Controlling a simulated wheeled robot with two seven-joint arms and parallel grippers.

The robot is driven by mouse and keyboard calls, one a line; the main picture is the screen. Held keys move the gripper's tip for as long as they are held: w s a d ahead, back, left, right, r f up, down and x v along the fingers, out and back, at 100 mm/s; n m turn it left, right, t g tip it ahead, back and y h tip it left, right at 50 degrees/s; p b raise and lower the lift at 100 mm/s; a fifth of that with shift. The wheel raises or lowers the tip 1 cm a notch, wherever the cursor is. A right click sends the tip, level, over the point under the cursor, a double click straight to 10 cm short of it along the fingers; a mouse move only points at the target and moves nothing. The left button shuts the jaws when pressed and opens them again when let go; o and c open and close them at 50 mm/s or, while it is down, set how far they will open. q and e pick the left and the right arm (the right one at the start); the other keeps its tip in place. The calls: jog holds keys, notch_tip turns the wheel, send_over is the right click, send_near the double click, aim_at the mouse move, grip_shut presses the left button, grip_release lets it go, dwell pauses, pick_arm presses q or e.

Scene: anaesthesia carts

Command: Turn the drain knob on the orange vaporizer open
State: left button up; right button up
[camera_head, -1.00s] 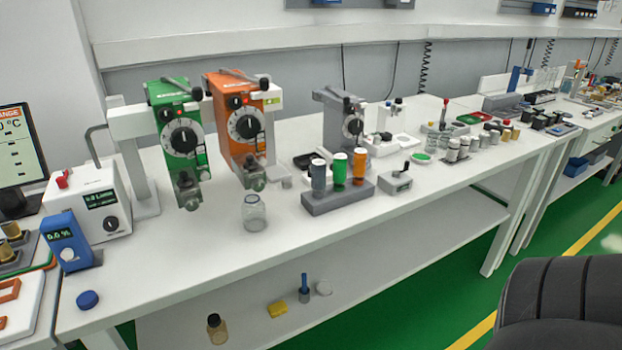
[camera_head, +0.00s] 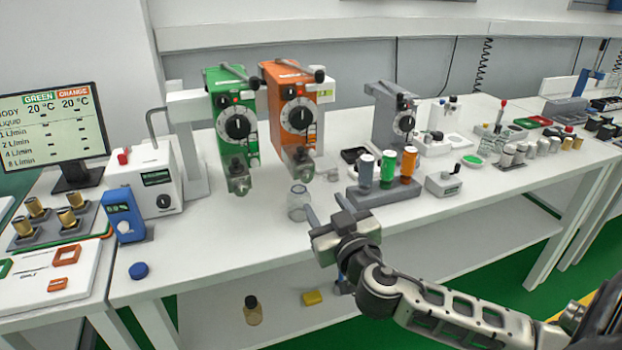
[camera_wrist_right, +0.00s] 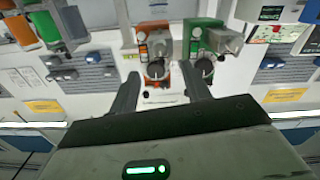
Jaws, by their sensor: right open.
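The orange vaporizer (camera_head: 282,90) hangs on a rail, with a round black dial on its front and a grey and clear drain part (camera_head: 300,160) at its bottom. My right gripper (camera_head: 325,208) is open and empty, in front of and below the vaporizer, over the table's front part. Its fingertips (camera_wrist_right: 160,85) are apart from the vaporizer. My left gripper is not in view.
A green vaporizer (camera_head: 222,90) hangs to the left. A clear jar (camera_head: 297,203) stands on the table beneath the orange one, close by my right fingers. A grey block with bottles (camera_head: 372,193) is to the right.

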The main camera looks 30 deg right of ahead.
aim_at(308, 179)
jog(key=p+x, duration=0.1)
jog(key=x, duration=0.8)
jog(key=shift+p, duration=0.3)
jog(key=c, duration=1)
